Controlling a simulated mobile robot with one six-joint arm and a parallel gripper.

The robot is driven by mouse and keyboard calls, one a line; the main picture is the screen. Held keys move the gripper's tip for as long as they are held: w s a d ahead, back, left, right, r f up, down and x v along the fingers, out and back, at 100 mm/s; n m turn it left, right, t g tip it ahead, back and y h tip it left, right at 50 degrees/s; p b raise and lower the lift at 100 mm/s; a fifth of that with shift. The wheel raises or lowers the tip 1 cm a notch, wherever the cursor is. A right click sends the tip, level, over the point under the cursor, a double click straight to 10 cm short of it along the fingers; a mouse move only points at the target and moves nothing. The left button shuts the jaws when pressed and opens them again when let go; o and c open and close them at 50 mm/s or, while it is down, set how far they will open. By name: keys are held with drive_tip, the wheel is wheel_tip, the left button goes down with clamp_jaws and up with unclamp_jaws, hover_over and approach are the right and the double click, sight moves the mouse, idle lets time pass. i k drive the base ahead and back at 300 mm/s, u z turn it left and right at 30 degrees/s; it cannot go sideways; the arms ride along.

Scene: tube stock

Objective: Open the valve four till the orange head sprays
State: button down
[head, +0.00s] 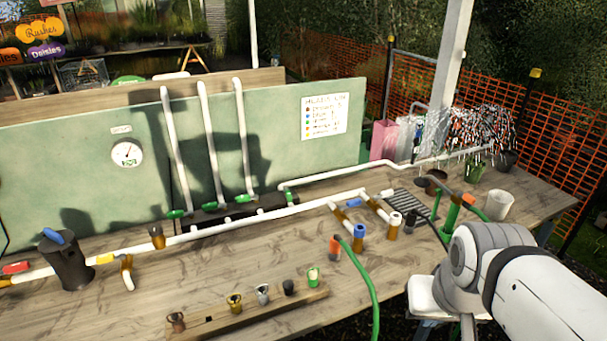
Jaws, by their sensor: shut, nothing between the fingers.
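Green-handled valves (175,213), (209,206), (242,198) stand in a row on a dark manifold (270,202) at the foot of the green panel. White pipes (208,135) rise from the row. I cannot read any numbers on the valves, so I cannot tell which is valve four. Water sprays (470,125) at the back right, above pots at the table's end. Its head is too small to tell its colour. My arm (545,290) enters from the right at the table's front edge. My gripper does not show.
A wall sign (325,116) lists coloured dots; a round gauge (127,153) hangs left. A black pump (65,262), white pipe (275,214), blue-topped fittings (359,232) and a green hose (372,290) occupy the table. A rack (250,312) of fittings lies in front.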

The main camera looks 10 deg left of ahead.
sight(290, 197)
drive_tip(key=u, duration=0.05)
drive_tip(key=i, duration=0.9)
drive_tip(key=u, duration=0.45)
